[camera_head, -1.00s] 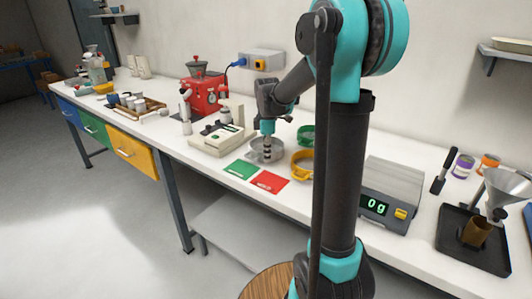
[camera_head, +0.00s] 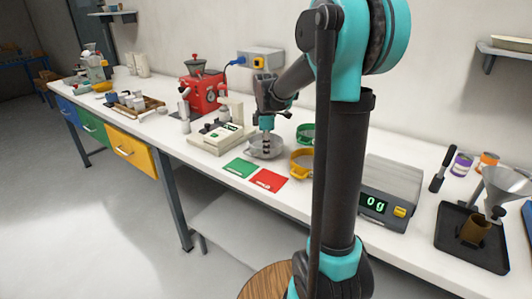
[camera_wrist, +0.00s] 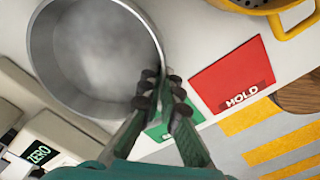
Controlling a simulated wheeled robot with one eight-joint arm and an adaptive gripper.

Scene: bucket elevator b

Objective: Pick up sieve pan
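The sieve pan (camera_head: 279,152) is a round, silvery metal pan with a plain grey inside, on the white bench. In the wrist view the pan (camera_wrist: 95,55) fills the upper left and its top is cut off by the frame. My gripper (camera_head: 267,151) points down at the pan. In the wrist view my gripper (camera_wrist: 161,88) has its dark fingertips close together at the pan's right rim, one on the inner side and one outside, and looks shut on the rim. The fingers hide the contact, and I cannot tell whether the pan is off the bench.
A green card (camera_head: 240,167) and a red card (camera_head: 268,180) lie in front of the pan. A yellow sieve (camera_head: 301,163) and a green one (camera_head: 306,130) stand right. A cream scale (camera_head: 215,140) is close on the left, with a red machine (camera_head: 203,92) behind.

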